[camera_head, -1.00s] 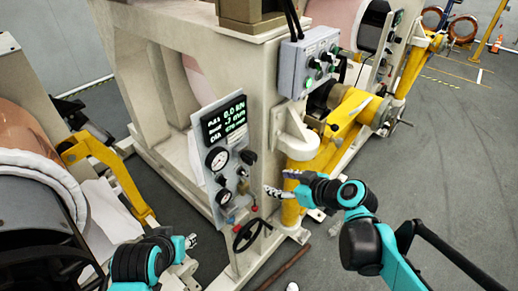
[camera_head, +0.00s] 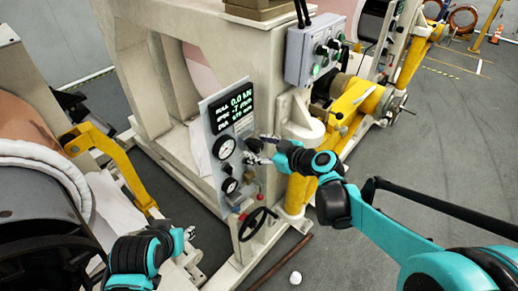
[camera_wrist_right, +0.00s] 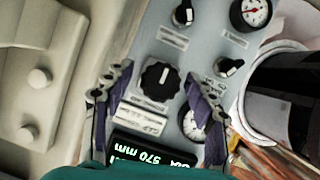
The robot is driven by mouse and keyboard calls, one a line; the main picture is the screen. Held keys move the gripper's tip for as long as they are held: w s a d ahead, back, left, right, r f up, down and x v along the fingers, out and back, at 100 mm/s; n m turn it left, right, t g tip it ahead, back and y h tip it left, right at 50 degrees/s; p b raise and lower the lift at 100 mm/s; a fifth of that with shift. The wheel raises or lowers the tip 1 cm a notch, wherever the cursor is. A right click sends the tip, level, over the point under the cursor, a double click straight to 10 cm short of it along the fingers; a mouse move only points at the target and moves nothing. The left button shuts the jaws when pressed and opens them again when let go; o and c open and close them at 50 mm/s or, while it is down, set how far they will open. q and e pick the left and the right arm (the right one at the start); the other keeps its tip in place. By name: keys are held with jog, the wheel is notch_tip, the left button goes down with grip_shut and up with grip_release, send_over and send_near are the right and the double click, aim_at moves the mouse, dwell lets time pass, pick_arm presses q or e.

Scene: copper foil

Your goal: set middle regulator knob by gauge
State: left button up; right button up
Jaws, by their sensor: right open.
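The grey gauge panel (camera_head: 205,125) stands on the machine's front post, with a lit display at its top reading 0.0 kN. A large dial gauge (camera_head: 223,147) and a smaller gauge (camera_head: 229,186) sit below the display. Smaller knobs (camera_wrist_right: 183,14) (camera_wrist_right: 230,67) lie beyond. Which knob is the middle regulator is unclear. My left gripper (camera_head: 187,236) is at lower left.
A black handwheel (camera_head: 258,224) sticks out below the panel. A grey switch box (camera_head: 312,50) is mounted above right. A yellow arm (camera_head: 350,100) stands behind my right gripper. A small white ball-like thing (camera_head: 295,278) lies on the floor. Open floor is at the right.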

jog(key=c, duration=1.1)
jog(key=shift+c, duration=0.2)
jog(key=shift+m, duration=0.3)
